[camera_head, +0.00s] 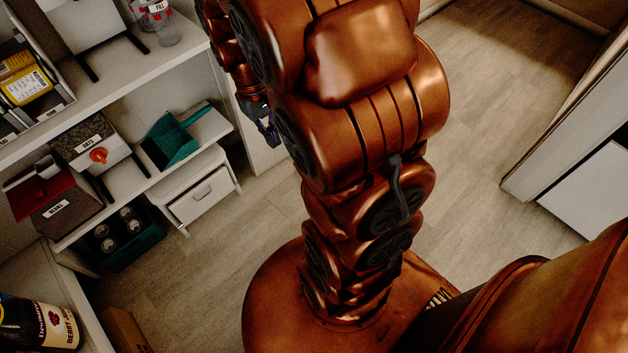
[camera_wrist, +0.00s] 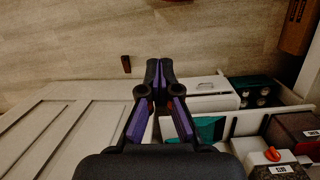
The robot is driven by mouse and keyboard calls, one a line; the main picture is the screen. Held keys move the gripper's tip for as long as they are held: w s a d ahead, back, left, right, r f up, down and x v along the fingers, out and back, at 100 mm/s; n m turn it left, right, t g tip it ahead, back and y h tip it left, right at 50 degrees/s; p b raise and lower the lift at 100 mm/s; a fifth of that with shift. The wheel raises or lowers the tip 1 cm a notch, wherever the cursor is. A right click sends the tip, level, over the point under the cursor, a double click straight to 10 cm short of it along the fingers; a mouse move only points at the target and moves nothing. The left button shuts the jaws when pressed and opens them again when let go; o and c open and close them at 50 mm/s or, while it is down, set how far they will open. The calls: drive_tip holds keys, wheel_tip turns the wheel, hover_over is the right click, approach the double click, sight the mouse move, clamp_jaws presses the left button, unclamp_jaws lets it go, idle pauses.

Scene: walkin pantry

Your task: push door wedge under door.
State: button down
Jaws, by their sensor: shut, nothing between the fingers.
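The door wedge appears to be the small dark reddish block (camera_wrist: 126,64) on the floor in the wrist view. It lies just beyond the edge of the pale panelled door (camera_wrist: 62,130), with a narrow strip of floor seeming to show between them. I cannot make out the wedge in the head view, where my arm covers much of the middle. My gripper (camera_wrist: 160,68) is shut and empty, its fingertips to the right of the wedge in the picture. In the head view my gripper (camera_head: 268,132) is partly hidden beside the shelves. Its height above the floor is unclear.
White shelves hold a teal dustpan (camera_head: 170,140), an oats box (camera_head: 90,140) and a red-lidded beans box (camera_head: 55,195). A white drawer unit (camera_head: 203,195) and a dark green bottle crate (camera_head: 128,245) stand low. Floor (camera_head: 490,75) is clear at upper right.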

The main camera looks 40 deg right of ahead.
drive_tip(key=w+d+f+b, duration=0.3)
drive_tip(key=w+d+f, duration=0.2)
drive_tip(key=d+f, duration=0.5)
drive_tip(key=w+d+f+b, duration=0.3)
drive_tip(key=w+d+f, duration=0.3)
drive_tip(key=f, duration=0.7)
drive_tip(key=d+f+b, duration=0.3)
drive_tip(key=f+b, duration=0.1)
drive_tip(key=f, duration=1)
drive_tip(key=d+f+t+b, duration=0.1)
drive_tip(key=d+f+b, duration=0.3)
drive_tip(key=f, duration=1)
drive_tip(key=d+f+t+b, duration=0.1)
drive_tip(key=d+f+b, duration=0.2)
drive_tip(key=f, duration=1.2)
drive_tip(key=shift+s+d+b, duration=0.3)
drive_tip(key=shift+d+b, duration=0.1)
drive_tip(key=shift+b, duration=0.15)
drive_tip(key=w, duration=0.1)
drive_tip(key=w+b, duration=0.1)
drive_tip(key=w, duration=0.1)
drive_tip(key=shift+d+r, duration=0.2)
drive_tip(key=shift+w+r+b, duration=0.1)
drive_tip(key=shift+w+b, duration=0.2)
drive_tip(key=shift+w, duration=0.15)
drive_tip(key=shift+w, duration=0.15)
